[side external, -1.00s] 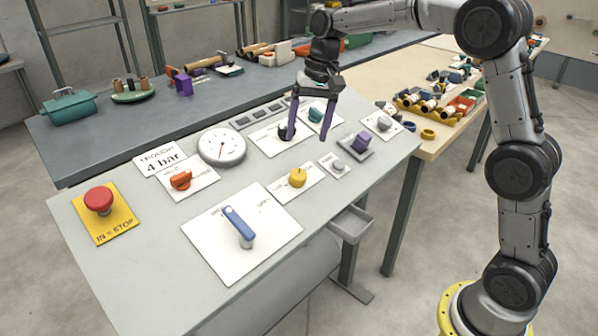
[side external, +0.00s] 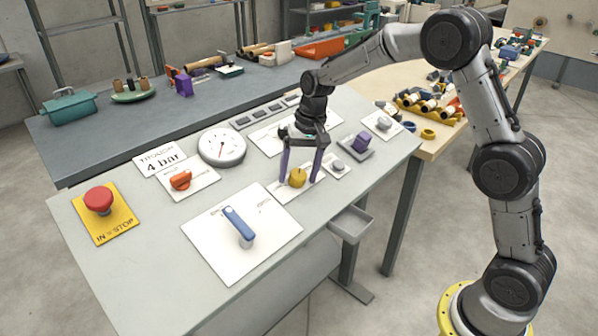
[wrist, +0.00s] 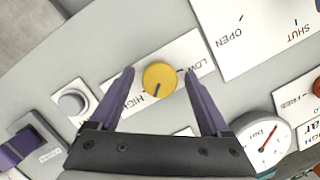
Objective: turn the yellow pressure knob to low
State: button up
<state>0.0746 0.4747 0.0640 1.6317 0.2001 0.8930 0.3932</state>
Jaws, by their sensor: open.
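The yellow pressure knob (side external: 298,178) sits on a white plate in the middle of the sloped grey panel. In the wrist view the knob (wrist: 160,77) shows a dark line on its lower part, towards the HIGH side. HIGH is printed to its lower left and LOW to its upper right. My gripper (side external: 298,181) is open, pointing down, with one purple finger on each side of the knob. In the wrist view my gripper (wrist: 159,73) shows gaps between both fingers and the knob. Whether the fingertips reach knob height is hard to tell.
A blue lever (side external: 238,226) stands on a white plate in front. A grey button (side external: 338,167) and a purple switch (side external: 361,142) lie close to the right. The gauge (side external: 221,147), an orange knob (side external: 180,181) and a red stop button (side external: 99,199) are left.

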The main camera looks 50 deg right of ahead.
grip_shut()
jog(key=shift+n, duration=0.5)
jog(key=n+h, duration=0.1)
jog(key=n, duration=0.3)
jog(key=shift+a+n, duration=0.1)
jog(key=shift+n, duration=0.2)
jog(key=n+h, duration=0.1)
jog(key=n, duration=0.5)
jog(key=shift+a+r+h, duration=0.1)
jog(key=shift+h, duration=0.3)
jog(key=n+h, duration=0.1)
jog(key=n, duration=0.5)
jog(key=shift+a+t, duration=0.1)
jog(key=shift+t, duration=0.3)
jog(key=n, duration=0.3)
jog(key=n+t, duration=0.1)
jog(key=n, duration=0.2)
jog(key=shift+n+t+h, duration=0.3)
jog(key=shift+h, duration=0.1)
grip_release()
jog(key=shift+s, duration=0.1)
